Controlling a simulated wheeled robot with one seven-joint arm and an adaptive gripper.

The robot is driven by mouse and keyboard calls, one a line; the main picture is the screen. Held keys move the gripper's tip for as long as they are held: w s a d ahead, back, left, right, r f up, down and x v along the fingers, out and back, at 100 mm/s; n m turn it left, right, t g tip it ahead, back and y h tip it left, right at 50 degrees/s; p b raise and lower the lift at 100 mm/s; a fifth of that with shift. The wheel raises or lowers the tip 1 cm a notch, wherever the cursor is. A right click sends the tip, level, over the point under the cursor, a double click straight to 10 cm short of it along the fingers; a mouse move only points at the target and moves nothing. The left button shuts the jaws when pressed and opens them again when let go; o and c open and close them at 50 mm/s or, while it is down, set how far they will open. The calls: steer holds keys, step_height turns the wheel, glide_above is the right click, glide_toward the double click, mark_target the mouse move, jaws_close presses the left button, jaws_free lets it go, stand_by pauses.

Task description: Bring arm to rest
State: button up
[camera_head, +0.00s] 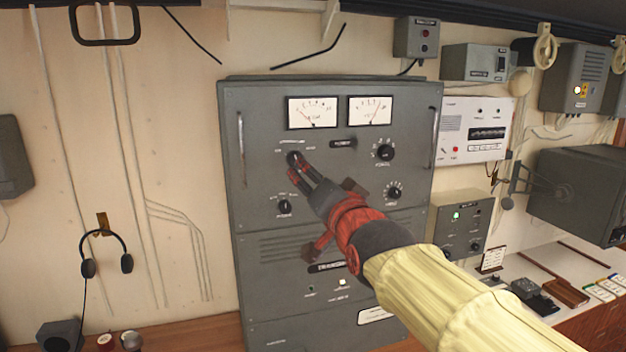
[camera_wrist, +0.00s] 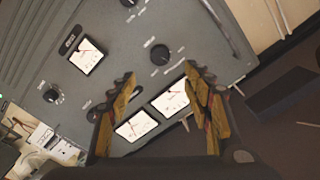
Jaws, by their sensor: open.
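My gripper (camera_head: 297,167) is raised in front of the grey radio cabinet (camera_head: 265,120), left of its middle. Its fingers point at the upper-left part of the panel, near a dark round knob (camera_head: 292,157) that they partly overlap. I cannot tell whether they touch it. In the wrist view my gripper (camera_wrist: 158,77) has its two fingers wide apart with nothing between them but the panel behind. My arm (camera_head: 430,290) stretches in from the lower right and hides part of the cabinet's lower right.
Two white meters (camera_head: 312,112) and several knobs (camera_head: 385,152) are on the cabinet, with handles (camera_head: 435,138) at its sides. Headphones (camera_head: 106,250) hang on the left wall. A desk (camera_head: 180,338) runs below. Grey boxes (camera_head: 585,190) crowd the right.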

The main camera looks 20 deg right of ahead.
steer(key=s+f+n+g+b, duration=0.1)
steer(key=s+f+n+g, duration=0.2)
steer(key=f, duration=0.7)
steer(key=s+f+n+g, duration=0.2)
steer(key=s+f+g, duration=0.2)
steer(key=f, duration=0.6)
steer(key=s+f+n+g+b, duration=0.1)
steer(key=s+f+g+b, duration=0.1)
steer(key=s+f+b, duration=0.5)
steer(key=s+f+n+g+b, duration=0.2)
steer(key=s+f+b, duration=0.4)
steer(key=s+f, duration=0.8)
steer(key=shift+s+f+g+b, duration=0.35)
steer(key=shift+f+g, duration=0.35)
steer(key=shift+f, duration=2.4)
